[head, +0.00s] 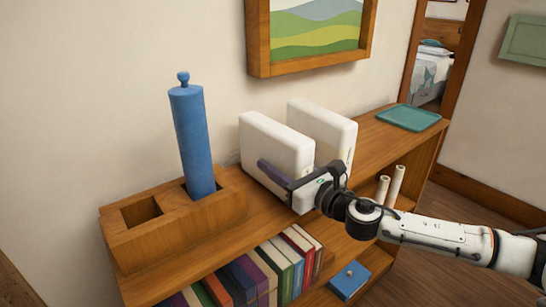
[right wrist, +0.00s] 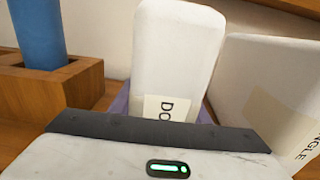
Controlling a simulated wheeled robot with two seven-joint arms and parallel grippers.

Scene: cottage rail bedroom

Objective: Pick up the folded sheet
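Two white folded sheets stand upright side by side on the wooden shelf top. The nearer, left one (head: 275,143) shows a label starting "DO" in the right wrist view (right wrist: 180,50). The other (head: 325,125) has a label ending "NGLE" in the wrist view (right wrist: 270,85). My right gripper (head: 285,178) is at the lower front of the "DO" sheet, with one purple finger along its left face. In the wrist view purple fingers show at both sides of this sheet. Their tips are hidden, so I cannot tell whether they press on it. My left gripper is out of view.
A wooden holder (head: 180,228) with a tall blue cylinder (head: 192,140) stands left of the sheets. A teal tray (head: 408,117) lies at the shelf's far right end. Books (head: 255,275), white rolls (head: 395,185) and a blue box (head: 349,281) are below. A framed picture hangs above.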

